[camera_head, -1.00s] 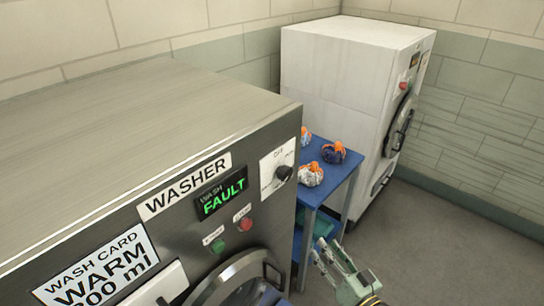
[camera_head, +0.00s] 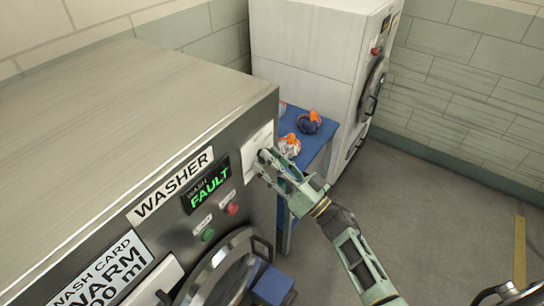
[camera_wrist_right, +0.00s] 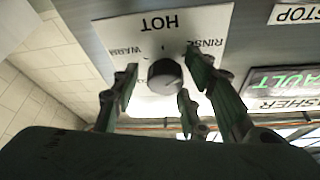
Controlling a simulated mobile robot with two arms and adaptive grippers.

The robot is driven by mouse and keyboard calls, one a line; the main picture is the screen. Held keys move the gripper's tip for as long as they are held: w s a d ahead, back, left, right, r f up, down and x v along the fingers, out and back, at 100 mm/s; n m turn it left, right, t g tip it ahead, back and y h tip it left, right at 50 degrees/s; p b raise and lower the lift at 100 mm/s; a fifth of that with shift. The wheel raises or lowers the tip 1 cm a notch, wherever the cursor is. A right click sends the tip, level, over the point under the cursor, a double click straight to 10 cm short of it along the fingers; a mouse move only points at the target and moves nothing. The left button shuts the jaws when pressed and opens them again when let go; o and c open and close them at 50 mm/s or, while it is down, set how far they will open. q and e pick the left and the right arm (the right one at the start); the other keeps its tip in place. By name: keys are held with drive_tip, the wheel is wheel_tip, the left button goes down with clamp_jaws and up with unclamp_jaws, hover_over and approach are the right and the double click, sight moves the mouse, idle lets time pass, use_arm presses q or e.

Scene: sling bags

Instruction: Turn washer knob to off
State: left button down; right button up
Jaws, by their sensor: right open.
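I cannot tell surely where the knob points. In the head view the knob (camera_head: 264,154) is partly hidden. My right gripper (camera_head: 262,168) is open at the plate, its fingers around the knob without visible grip. My left gripper is not in view.
A red button (camera_head: 233,209) and a green button (camera_head: 208,235) sit below the display, above the round door (camera_head: 215,270). A blue table (camera_head: 318,145) with crumpled cloth bundles (camera_head: 309,123) stands beyond, beside a white machine (camera_head: 300,50).

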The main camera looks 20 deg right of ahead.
drive_tip(key=shift+s+d, duration=0.1)
drive_tip(key=c, duration=1)
drive_tip(key=shift+o, duration=0.2)
